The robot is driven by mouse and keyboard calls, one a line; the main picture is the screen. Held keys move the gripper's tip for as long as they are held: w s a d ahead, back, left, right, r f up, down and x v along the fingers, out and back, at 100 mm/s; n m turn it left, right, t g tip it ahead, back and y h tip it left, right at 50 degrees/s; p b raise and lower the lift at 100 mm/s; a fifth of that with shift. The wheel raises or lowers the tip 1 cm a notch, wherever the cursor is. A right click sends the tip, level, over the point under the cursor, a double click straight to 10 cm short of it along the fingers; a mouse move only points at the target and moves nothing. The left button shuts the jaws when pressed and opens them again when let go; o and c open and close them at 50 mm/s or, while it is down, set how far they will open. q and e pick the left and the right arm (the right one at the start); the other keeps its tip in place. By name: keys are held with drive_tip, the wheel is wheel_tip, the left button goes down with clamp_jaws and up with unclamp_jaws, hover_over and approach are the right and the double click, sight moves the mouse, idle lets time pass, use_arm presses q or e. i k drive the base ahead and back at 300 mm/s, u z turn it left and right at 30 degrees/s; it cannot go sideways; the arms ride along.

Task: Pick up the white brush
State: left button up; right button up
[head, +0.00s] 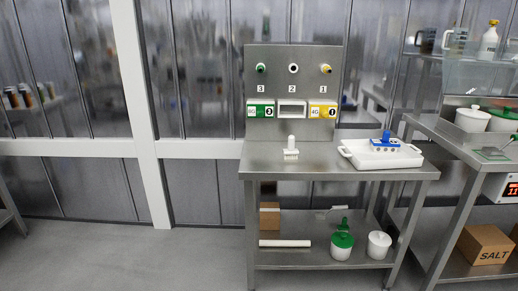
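A white brush (291,150) stands upright on the steel table (265,162), left of its middle, with its block-shaped base down and its rounded handle up. Open table surface surrounds it. Neither of my grippers is in view.
A white tray (358,159) holding a blue brush (386,143) stands to the right. Behind is an upright panel (262,55) with numbered pegs and labels. The lower shelf holds a green-lidded pot (341,247), a white pot (378,245) and a cardboard box (269,221). Another steel table (447,131) stands at right.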

sight(290, 153)
drive_tip(key=u, duration=0.75)
drive_tip(key=i, duration=1.8)
drive_tip(key=z, duration=0.7)
